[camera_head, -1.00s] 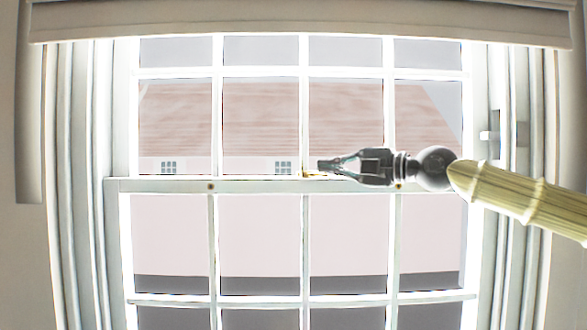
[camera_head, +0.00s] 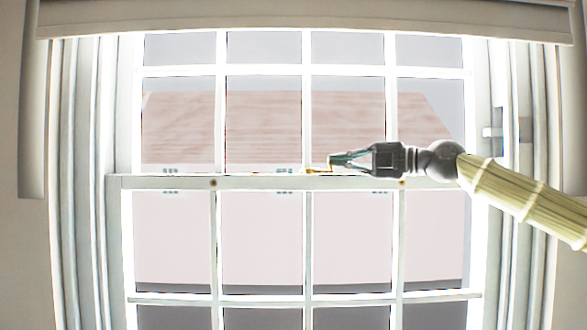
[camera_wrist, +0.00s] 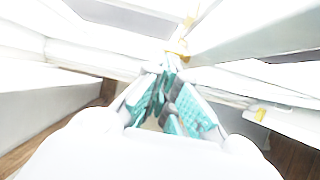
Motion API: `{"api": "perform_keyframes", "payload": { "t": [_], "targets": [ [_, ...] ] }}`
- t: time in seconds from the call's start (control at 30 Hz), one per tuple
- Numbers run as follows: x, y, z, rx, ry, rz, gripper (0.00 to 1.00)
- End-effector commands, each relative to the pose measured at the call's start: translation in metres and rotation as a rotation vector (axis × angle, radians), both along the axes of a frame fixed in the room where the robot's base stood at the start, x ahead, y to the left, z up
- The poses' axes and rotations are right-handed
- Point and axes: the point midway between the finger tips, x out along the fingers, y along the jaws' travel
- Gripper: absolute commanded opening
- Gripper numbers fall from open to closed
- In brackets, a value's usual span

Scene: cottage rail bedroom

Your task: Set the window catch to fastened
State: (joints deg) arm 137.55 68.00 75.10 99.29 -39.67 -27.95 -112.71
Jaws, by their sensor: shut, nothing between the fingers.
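The window catch (camera_head: 317,171) is a small brass piece on top of the meeting rail (camera_head: 250,182), near the middle of the sash window. My gripper (camera_head: 331,162) is shut and empty, with its tips just right of the catch and slightly above the rail. The tips look very close to the catch, but I cannot tell whether they touch it. In the wrist view, the brass catch (camera_wrist: 180,46) shows just beyond my fingertips (camera_wrist: 168,64). My fingers partly hide the rail, and the exact angle of the catch's lever is unclear.
Two small brass studs, the left (camera_head: 213,183) and the right (camera_head: 402,183), sit on the rail's front face. White glazing bars cross the panes. A rolled blind (camera_head: 300,20) hangs across the top. A white fitting (camera_head: 492,132) is on the right jamb.

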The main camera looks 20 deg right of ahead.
Motion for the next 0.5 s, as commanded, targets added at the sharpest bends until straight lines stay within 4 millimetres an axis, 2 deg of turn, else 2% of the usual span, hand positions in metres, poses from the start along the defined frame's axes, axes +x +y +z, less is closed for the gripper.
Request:
{"api": "perform_keyframes", "payload": {
  "t": [0.03,0.2,0.5],
  "targets": [
    [0.001,-0.007,-0.006,0.001,-0.001,-0.006,0.00],
    [0.008,-0.022,-0.007,0.001,0.000,-0.013,0.00],
    [0.019,-0.032,-0.002,0.000,0.000,-0.011,0.00]
  ]
}}
